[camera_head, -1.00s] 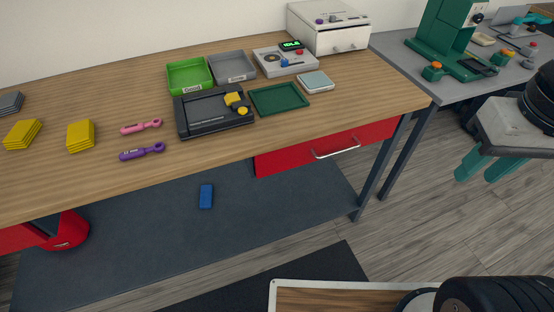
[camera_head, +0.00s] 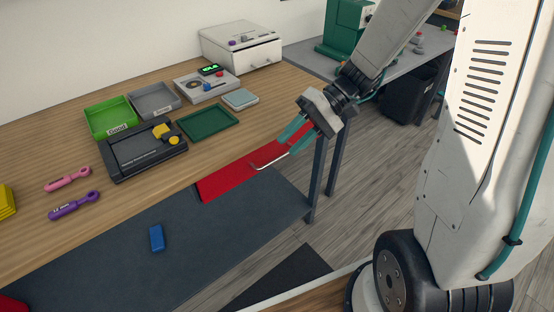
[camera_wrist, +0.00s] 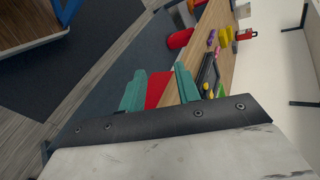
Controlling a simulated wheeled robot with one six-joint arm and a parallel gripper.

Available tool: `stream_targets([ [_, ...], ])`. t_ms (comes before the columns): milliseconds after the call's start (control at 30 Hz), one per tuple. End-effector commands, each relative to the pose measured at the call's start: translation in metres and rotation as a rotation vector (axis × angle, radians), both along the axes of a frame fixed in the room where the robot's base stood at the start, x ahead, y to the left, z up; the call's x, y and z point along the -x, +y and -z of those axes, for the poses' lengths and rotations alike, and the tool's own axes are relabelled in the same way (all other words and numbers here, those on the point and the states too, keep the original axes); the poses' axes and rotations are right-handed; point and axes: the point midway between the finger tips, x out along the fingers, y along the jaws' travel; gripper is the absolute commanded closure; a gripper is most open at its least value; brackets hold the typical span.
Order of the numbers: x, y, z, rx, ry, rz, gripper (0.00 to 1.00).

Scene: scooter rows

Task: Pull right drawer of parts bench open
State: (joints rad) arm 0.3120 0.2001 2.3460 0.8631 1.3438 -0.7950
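The right drawer has a red front (camera_head: 225,180) below the right end of the wooden parts bench (camera_head: 50,145), and it looks closed. Its pale bar handle (camera_head: 268,163) shows in the head view. My gripper (camera_head: 286,143) is in front of the drawer's right part, its teal fingers near the handle's right end. I cannot tell whether they touch it. In the wrist view my gripper (camera_wrist: 160,88) is open, with the red drawer front (camera_wrist: 157,88) showing between the fingers. The handle cannot be made out there.
On the bench are a green tray (camera_head: 111,118), a grey tray (camera_head: 153,101), a black fixture (camera_head: 140,155) and a dark green mat (camera_head: 207,122). A blue block (camera_head: 157,238) lies below the bench front. Bench legs (camera_head: 318,180) stand right of the drawer.

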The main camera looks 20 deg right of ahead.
Motion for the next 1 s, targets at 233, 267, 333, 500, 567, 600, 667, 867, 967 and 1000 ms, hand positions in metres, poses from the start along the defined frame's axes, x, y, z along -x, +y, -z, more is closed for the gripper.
stream_targets([
  [233, -0.062, -0.030, 0.078, -0.265, -0.035, 0.242, 0.67],
  [267, -0.068, -0.034, 0.088, -0.290, -0.045, 0.275, 0.67],
  [333, -0.080, -0.045, 0.112, -0.336, -0.067, 0.353, 0.67],
  [500, -0.098, -0.068, 0.161, -0.397, -0.118, 0.508, 0.67],
  [567, -0.102, -0.074, 0.173, -0.407, -0.133, 0.544, 0.67],
  [600, -0.103, -0.077, 0.179, -0.410, -0.139, 0.562, 0.67],
  [667, -0.104, -0.079, 0.186, -0.414, -0.148, 0.582, 0.67],
  [867, -0.113, -0.067, 0.193, -0.416, -0.155, 0.597, 0.67],
  [967, -0.120, -0.051, 0.196, -0.415, -0.154, 0.595, 0.67],
  [1000, -0.123, -0.045, 0.197, -0.416, -0.154, 0.593, 0.67],
])
